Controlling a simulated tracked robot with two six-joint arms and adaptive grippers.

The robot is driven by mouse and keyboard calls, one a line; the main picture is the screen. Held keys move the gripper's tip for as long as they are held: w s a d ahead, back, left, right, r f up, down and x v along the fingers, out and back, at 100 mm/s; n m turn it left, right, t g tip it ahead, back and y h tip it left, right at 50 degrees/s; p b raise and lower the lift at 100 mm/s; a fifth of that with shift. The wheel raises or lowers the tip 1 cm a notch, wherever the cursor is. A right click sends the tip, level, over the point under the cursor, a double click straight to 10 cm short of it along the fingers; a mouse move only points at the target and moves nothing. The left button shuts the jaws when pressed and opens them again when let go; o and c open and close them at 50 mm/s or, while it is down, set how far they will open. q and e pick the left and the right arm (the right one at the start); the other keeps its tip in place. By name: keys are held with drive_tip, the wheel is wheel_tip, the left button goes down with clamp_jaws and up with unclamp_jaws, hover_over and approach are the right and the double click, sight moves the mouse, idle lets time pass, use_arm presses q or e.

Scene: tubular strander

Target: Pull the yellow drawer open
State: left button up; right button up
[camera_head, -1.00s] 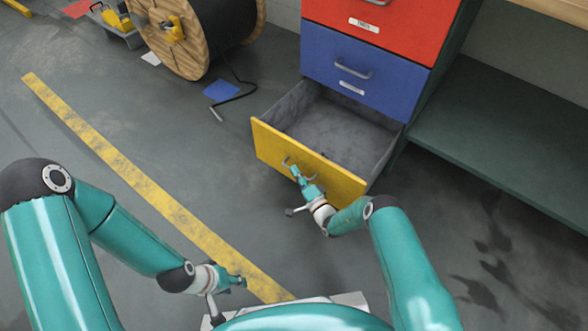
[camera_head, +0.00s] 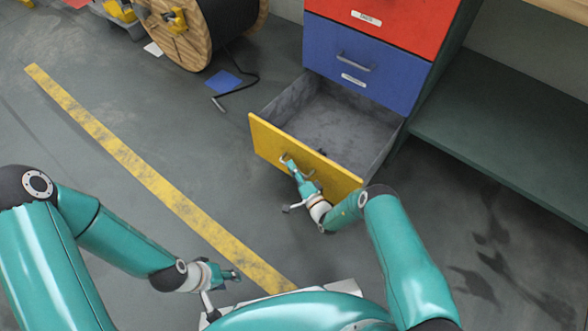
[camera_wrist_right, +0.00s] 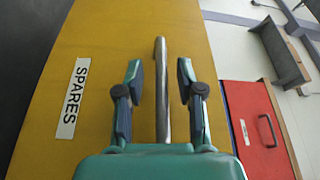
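The yellow drawer (camera_head: 300,152) is the lowest of the cabinet's drawers in the head view. It stands well out, and its grey inside is visible and looks mostly empty. Its front also fills much of the right wrist view (camera_wrist_right: 100,40), with a "SPARES" label. My right gripper (camera_head: 288,163) is at the drawer's metal handle (camera_wrist_right: 161,100). In the right wrist view its two fingers (camera_wrist_right: 160,82) stand apart on either side of the handle bar, with a gap showing on both sides. My left gripper (camera_head: 236,275) is low over the floor, away from the drawer; its fingers are too small to judge.
The blue drawer (camera_head: 365,62) and red drawer (camera_head: 385,18) above are closed. A green bench shelf (camera_head: 500,125) stands right of the cabinet. A wooden cable reel (camera_head: 180,40), a blue sheet (camera_head: 223,84) and a black cable lie farther back.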

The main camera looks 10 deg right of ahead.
drive_tip(key=shift+s+d, duration=0.1)
drive_tip(key=shift+s+d, duration=0.1)
drive_tip(key=shift+s, duration=0.2)
drive_tip(key=v, duration=1.1)
drive_tip(key=shift+f, duration=0.15)
drive_tip(key=shift+s, duration=0.1)
